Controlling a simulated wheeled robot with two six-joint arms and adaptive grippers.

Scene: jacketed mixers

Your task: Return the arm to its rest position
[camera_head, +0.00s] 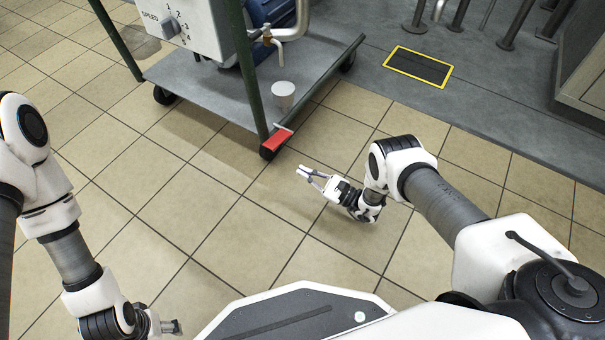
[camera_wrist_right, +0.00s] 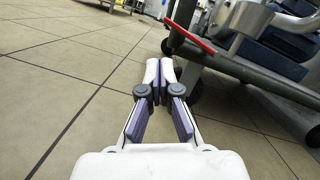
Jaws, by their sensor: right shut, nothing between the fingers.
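My right gripper (camera_head: 304,172) is in the middle of the head view, out over the tiled floor, just in front of the cart's red-pedalled caster. In the right wrist view its fingers (camera_wrist_right: 159,72) are together and hold nothing. My right arm is stretched forward from the right. My left arm comes in from the left edge, and part of the left gripper (camera_head: 172,327) shows low in the picture. Its fingers are too small and partly hidden to tell open from shut.
A wheeled cart (camera_head: 318,62) with green posts stands ahead. It carries a control box with a speed dial (camera_head: 170,27) and a white cup (camera_head: 283,95) below a tap. A red pedal (camera_head: 278,138) sticks out at its near corner. Open tiled floor (camera_head: 235,235) lies nearer me.

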